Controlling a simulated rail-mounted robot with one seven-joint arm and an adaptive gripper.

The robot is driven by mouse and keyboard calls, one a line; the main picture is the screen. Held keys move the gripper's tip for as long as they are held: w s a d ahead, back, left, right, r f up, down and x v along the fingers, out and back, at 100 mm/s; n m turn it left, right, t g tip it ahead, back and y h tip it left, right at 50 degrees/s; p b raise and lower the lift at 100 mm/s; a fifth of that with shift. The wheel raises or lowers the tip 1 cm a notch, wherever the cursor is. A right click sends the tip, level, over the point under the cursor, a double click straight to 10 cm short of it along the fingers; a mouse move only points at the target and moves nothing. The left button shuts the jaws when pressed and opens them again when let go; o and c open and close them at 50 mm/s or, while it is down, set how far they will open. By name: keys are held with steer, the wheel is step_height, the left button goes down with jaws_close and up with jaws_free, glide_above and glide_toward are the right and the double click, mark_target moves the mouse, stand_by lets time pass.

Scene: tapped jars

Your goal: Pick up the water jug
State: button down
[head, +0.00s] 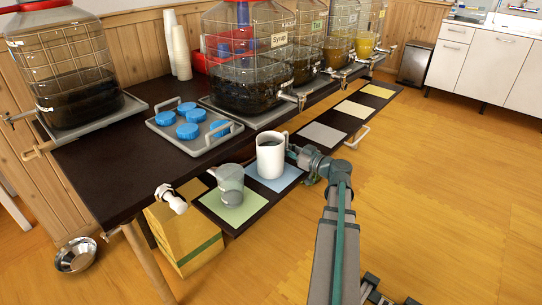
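A white jug (271,160) with a dark opening stands upright on a blue mat (290,182) on the low shelf along the table's front. Its handle side faces right, toward my gripper (293,153). My gripper is right beside the jug at handle height; its fingers are small and partly hidden, so I cannot tell whether they touch or grip the handle. A translucent grey jug (230,176) stands to the left on a green mat (238,214). I cannot read any label saying which of the two is the water jug.
Large jars with taps (245,88) line the dark table (110,165) behind. A grey tray (170,130) holds several blue lids. A white tap-like fitting (173,200) sticks out left of the grey jug. Empty mats (323,134) lie to the right; the right-hand floor is clear.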

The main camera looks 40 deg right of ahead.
steer(key=shift+r, duration=0.2)
stand_by(0.3)
steer(key=p+v, duration=0.2)
steer(key=v, duration=1.6)
stand_by(0.7)
